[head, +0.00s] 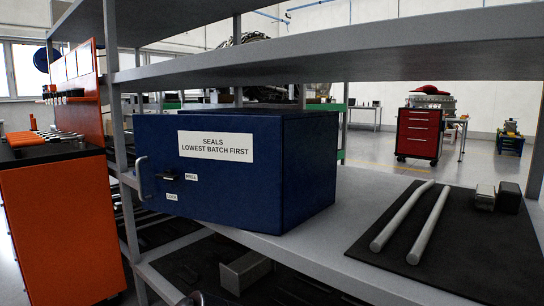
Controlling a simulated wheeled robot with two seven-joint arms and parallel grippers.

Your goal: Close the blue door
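The blue door (225,180) is the front of a blue cabinet (310,170) on the middle shelf. It carries a white label reading "SEALS LOWEST BATCH FIRST". A grey bar handle (142,178) is at its left edge. A black latch (168,177) sits beside small FREE and LOCK tags. The door looks partly open: its handle edge stands out past the shelf's front edge, with the hinge side at the right. The inside of the cabinet is hidden. Neither of my grippers can be made out in the head view.
The grey shelf (305,250) holds a black mat (460,255) with two grey rods (412,225) and small blocks to the right. A shelf post (117,130) and an orange cabinet (60,230) stand left. A small rounded grey piece at the bottom edge is unclear.

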